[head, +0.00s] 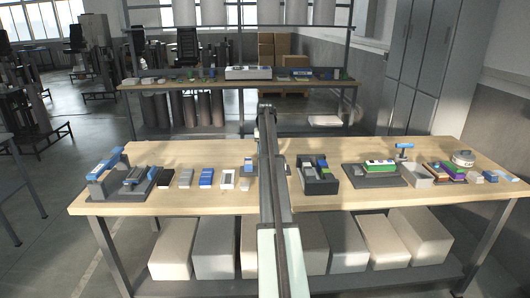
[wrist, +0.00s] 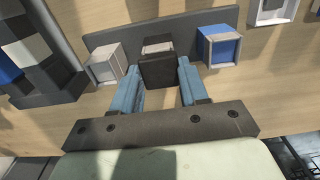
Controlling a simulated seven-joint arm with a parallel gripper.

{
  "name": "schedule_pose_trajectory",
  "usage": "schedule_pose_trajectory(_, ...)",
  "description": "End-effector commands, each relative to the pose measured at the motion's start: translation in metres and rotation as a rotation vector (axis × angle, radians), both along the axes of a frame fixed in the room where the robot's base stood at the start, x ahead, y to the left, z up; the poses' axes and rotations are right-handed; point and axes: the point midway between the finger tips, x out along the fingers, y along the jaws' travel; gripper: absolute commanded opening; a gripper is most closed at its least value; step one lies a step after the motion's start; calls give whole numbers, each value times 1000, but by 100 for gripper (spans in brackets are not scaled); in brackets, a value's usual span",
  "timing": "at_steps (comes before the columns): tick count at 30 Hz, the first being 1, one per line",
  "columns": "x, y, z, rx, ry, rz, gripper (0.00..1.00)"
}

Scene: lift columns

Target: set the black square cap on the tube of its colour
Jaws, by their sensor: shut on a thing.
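In the wrist view my gripper (wrist: 157,76) has its two blue fingers shut on the black square cap (wrist: 157,71). Directly behind the cap in that view is a dark tube with a pale edge (wrist: 157,42), partly hidden by the cap. I cannot tell whether cap and tube touch. A grey tube (wrist: 105,66) is to its left and a blue tube (wrist: 220,47) to its right, along a dark base plate (wrist: 190,22). In the head view the blue tube (head: 248,167) shows just left of my arm, which hides the gripper and the cap.
A dark holder with grey and blue blocks (head: 318,178) stands close right of my arm; it is at the left in the wrist view. A white tray (head: 227,180) is left of the tubes. More parts line the wooden table (head: 200,205) on both sides.

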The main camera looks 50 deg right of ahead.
Motion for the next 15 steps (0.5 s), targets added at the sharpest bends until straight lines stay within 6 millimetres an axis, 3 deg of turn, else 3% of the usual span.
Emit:
schedule_pose_trajectory(2, 0, 0, 0, 0, 0, 0, 15)
schedule_pose_trajectory(3, 0, 0, 0, 0, 0, 0, 44)
schedule_pose_trajectory(12, 0, 0, 0, 0, 0, 0, 73)
schedule_pose_trajectory(15, 0, 0, 0, 0, 0, 0, 73)
